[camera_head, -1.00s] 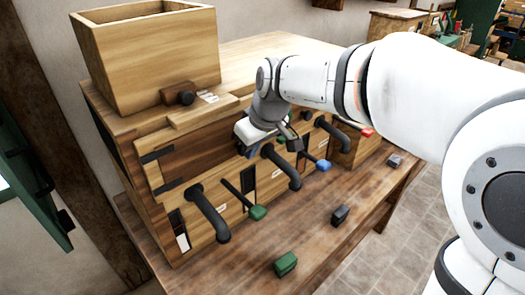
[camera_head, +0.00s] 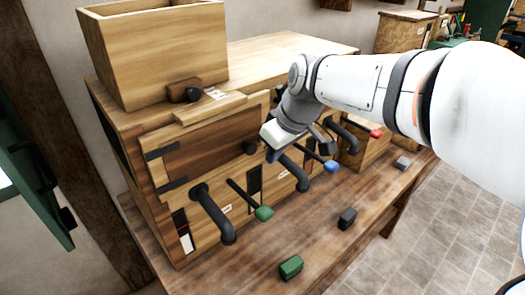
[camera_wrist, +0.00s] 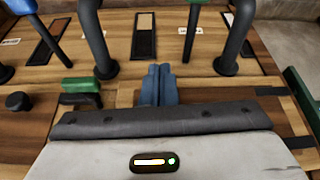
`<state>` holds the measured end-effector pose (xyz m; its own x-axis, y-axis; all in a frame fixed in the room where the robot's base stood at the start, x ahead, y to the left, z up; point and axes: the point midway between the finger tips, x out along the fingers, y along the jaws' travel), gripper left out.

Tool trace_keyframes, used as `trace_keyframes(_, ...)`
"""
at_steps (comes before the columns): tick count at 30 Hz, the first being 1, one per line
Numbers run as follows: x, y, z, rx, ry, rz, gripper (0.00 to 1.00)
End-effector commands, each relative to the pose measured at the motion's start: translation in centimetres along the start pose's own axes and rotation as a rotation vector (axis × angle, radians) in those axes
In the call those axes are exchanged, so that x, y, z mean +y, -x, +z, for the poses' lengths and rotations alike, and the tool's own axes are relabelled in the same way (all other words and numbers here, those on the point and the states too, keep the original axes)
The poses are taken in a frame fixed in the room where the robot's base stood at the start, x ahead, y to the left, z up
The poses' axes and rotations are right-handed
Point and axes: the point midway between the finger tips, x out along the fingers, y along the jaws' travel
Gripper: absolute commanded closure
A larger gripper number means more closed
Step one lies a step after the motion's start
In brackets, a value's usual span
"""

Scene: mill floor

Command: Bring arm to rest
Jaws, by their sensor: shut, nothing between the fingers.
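My gripper (camera_head: 272,153) is in front of the wooden mill cabinet (camera_head: 160,205), at the end of my white arm. In the wrist view its two blue fingers (camera_wrist: 158,84) are together, with nothing between them. They show against the cabinet front, between two dark spouts; I cannot tell whether they touch it. In the head view the white wrist housing covers part of the cabinet front, and the fingers are mostly hidden.
Dark curved spouts (camera_head: 213,215) and levers with green (camera_head: 264,213), blue (camera_head: 331,167) and red (camera_head: 376,133) tips stick out from the cabinet. A green block (camera_head: 291,267) and a dark block (camera_head: 347,218) lie on the bench (camera_head: 255,265). A hopper (camera_head: 165,60) stands on top.

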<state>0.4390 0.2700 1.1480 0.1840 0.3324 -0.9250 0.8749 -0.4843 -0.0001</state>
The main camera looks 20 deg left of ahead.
Motion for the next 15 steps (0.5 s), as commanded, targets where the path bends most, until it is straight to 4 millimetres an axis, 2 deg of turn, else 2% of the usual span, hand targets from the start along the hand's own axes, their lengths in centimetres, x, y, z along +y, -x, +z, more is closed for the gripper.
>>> trace_keyframes(1, 0.1, 1.6, -0.3, 0.008, -0.001, 0.005, 1.00)
trace_keyframes(6, 0.1, 5.5, -0.2, 0.005, -0.003, 0.005, 1.00)
trace_keyframes(9, 0.1, 7.3, -0.2, 0.004, -0.004, 0.005, 1.00)
trace_keyframes(15, 0.1, 9.4, -0.1, 0.001, -0.005, 0.003, 1.00)
